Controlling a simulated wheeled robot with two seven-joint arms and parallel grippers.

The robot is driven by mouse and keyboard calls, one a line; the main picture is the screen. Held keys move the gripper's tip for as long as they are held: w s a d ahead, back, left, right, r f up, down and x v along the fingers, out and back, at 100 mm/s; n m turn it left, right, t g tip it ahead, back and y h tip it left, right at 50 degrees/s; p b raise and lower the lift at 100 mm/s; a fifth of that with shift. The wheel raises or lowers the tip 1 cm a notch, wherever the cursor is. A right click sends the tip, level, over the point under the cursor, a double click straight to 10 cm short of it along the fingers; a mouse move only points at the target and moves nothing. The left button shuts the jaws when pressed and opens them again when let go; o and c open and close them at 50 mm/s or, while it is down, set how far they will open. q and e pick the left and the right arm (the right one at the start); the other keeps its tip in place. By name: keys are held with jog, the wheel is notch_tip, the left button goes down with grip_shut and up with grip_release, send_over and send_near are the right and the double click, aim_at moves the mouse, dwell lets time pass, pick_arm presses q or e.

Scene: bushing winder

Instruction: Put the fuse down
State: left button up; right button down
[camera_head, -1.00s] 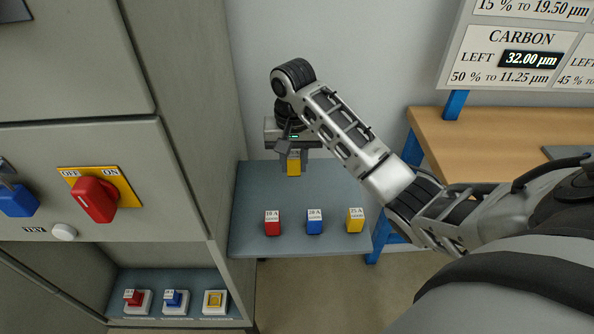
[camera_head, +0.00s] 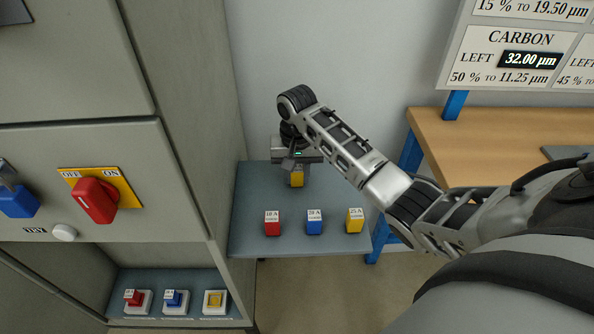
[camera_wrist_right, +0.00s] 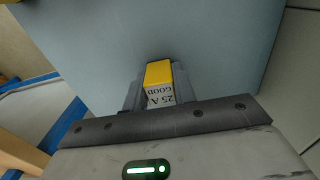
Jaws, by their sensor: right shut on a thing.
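My right gripper (camera_head: 297,172) is shut on a yellow fuse (camera_head: 297,179) over the back part of the blue-grey shelf (camera_head: 258,215). In the right wrist view the fuse (camera_wrist_right: 158,76) sits between the two fingers and its label reads 25 A GOOD. I cannot tell whether its base touches the shelf. A red fuse (camera_head: 272,223), a blue fuse (camera_head: 314,222) and another yellow fuse (camera_head: 355,220) stand in a row along the shelf's front. My left gripper is not in view.
The grey cabinet at left carries a red OFF/ON switch (camera_head: 95,200) and a white TRY button (camera_head: 64,232). Its lower bay (camera_head: 190,280) holds red, blue and yellow items on white bases. A wooden bench (camera_head: 500,125) stands at right. The shelf's left side is clear.

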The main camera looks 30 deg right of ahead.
aim_at(298, 169)
jog(key=c, duration=1.1)
grip_release()
jog(key=shift+f, duration=0.1)
jog(key=shift+c, duration=0.2)
notch_tip(298, 169, up, 13)
jog(key=shift+f, duration=0.1)
